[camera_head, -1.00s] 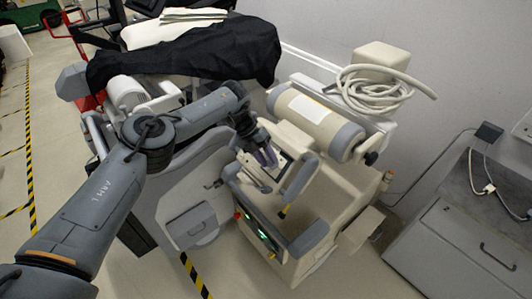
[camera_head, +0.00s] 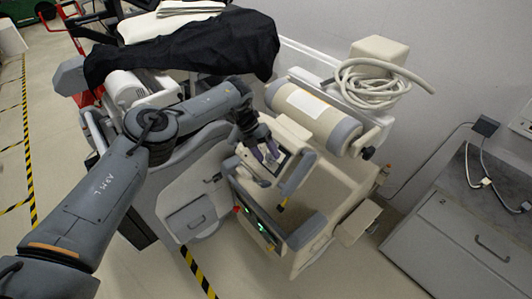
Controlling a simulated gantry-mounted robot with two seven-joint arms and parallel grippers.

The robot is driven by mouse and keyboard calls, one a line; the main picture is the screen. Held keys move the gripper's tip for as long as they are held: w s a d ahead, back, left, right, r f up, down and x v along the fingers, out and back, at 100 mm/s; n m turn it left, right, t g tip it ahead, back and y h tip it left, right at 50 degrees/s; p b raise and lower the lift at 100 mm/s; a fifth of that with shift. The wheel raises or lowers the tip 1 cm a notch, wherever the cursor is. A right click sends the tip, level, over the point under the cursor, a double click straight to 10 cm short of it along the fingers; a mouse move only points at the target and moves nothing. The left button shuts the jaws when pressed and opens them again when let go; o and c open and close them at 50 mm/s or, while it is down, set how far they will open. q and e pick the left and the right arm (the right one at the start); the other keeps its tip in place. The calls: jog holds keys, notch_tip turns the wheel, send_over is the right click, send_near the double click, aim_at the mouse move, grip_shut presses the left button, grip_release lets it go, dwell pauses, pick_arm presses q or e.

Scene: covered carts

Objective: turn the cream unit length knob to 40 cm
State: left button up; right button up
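The cream unit (camera_head: 330,184) stands in the middle, with grey corner pads, a cream cylinder (camera_head: 308,112) along its back and a green-lit display (camera_head: 262,229) on its front. My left gripper (camera_head: 266,153) is over a small panel (camera_head: 267,161) on the unit's upper left part. Its purple-grey fingers point down at the panel. The length knob cannot be made out; the fingers may cover it. I cannot tell whether the fingers are apart or closed on anything. My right gripper is not in view.
A coiled cream hose (camera_head: 372,84) lies on top at the back. A black cloth (camera_head: 190,50) covers the cart at the back left. A grey cabinet (camera_head: 470,225) stands at the right by the wall. Striped tape (camera_head: 197,270) marks the floor.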

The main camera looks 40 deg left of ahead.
pick_arm(q)
jog(key=v, duration=1.1)
jog(key=shift+s, duration=0.1)
dwell(0.5)
